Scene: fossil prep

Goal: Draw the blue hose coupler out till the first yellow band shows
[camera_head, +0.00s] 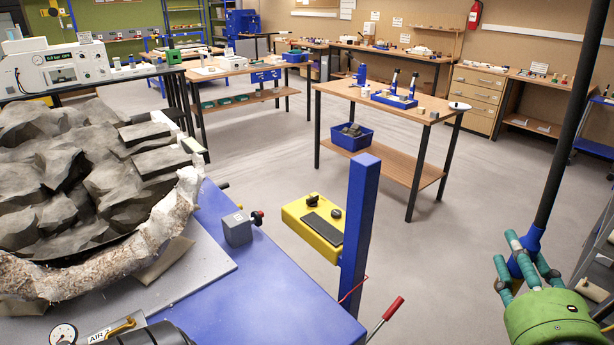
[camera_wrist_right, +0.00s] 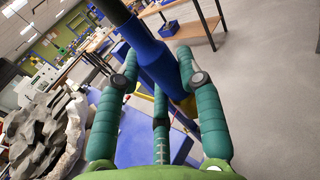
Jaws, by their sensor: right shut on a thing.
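The blue hose coupler (camera_head: 527,255) is at the lower end of a straight black hose (camera_head: 572,120) that rises out of the top right of the head view. My right gripper (camera_head: 520,256), green with teal fingers, is shut around the coupler. In the right wrist view, the coupler (camera_wrist_right: 152,62) runs between the fingers (camera_wrist_right: 160,85). A dull yellow patch (camera_wrist_right: 186,106) shows at its lower end beside the right finger; I cannot tell whether it is a full band. The fingers hide part of the coupler. My left gripper is not in view.
A blue bench (camera_head: 265,290) with a large rock in a plaster jacket (camera_head: 165,225) stands at the left. A blue post (camera_head: 360,230) and a yellow unit (camera_head: 318,225) are at its right edge. Open floor (camera_head: 440,275) lies between the post and my right gripper.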

